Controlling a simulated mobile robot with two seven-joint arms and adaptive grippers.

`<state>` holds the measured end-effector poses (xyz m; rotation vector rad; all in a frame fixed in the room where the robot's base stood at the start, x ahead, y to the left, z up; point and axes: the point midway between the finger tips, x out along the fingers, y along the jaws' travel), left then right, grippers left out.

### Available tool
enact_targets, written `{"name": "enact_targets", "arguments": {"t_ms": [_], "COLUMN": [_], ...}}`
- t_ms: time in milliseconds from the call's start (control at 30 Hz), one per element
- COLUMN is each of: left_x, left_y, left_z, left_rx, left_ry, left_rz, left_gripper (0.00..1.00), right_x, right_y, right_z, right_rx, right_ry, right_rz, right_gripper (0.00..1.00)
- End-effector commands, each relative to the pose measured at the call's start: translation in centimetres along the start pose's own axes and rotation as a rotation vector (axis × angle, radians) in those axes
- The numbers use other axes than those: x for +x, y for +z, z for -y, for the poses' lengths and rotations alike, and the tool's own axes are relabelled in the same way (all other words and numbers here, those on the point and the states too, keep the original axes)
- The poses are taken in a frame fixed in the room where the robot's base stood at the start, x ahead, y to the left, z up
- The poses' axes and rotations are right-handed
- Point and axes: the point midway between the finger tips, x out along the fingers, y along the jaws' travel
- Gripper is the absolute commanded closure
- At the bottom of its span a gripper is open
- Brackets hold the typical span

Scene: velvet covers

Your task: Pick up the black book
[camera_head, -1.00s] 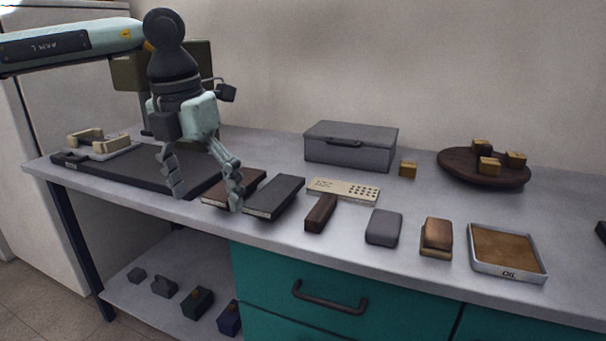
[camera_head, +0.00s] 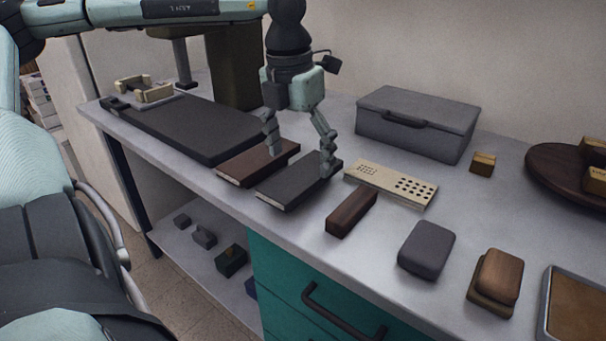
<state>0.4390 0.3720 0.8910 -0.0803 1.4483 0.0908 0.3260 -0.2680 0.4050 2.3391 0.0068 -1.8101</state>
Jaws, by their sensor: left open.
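The black book (camera_head: 290,187) lies flat on the grey counter, its pale page edge facing the front. A brown book (camera_head: 248,164) lies close to its left. My left gripper (camera_head: 298,162) is open and points down, with one finger over the brown book and the other at the right side of the black book. Whether the fingertips touch either book is hard to tell. My right gripper is not in view.
A beige perforated block (camera_head: 392,184) and a dark brown bar (camera_head: 351,212) lie right of the black book. A grey case (camera_head: 417,125) stands behind. A large black flat slab (camera_head: 190,125) lies to the left. Bare counter (camera_head: 300,229) shows in front.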

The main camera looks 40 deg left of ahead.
Motion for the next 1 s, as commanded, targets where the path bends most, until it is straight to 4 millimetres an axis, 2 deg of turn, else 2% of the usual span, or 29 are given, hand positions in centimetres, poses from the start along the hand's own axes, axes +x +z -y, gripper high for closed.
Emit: {"name": "enact_targets", "arguments": {"t_ms": [100,200,467,900,1000], "left_x": [1.8,2.6,2.8,2.7,2.7], "left_y": [0.1,0.1,0.2,0.2,0.2], "left_z": [-0.1,-0.1,-0.1,-0.1,-0.1], "left_rx": [0.0,0.0,-0.001,-0.001,-0.001], "left_ry": [-0.001,0.0,0.0,0.0,0.001], "left_rz": [-0.004,-0.002,0.001,0.0,0.001], "left_gripper": [0.16,0.16,0.17,0.71,0.74], "right_x": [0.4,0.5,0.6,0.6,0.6], "right_y": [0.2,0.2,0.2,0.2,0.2], "right_z": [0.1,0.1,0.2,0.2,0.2], "right_rx": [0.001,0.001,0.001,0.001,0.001], "right_ry": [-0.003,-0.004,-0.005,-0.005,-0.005], "right_rz": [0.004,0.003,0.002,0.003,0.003], "right_gripper": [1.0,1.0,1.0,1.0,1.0]}}
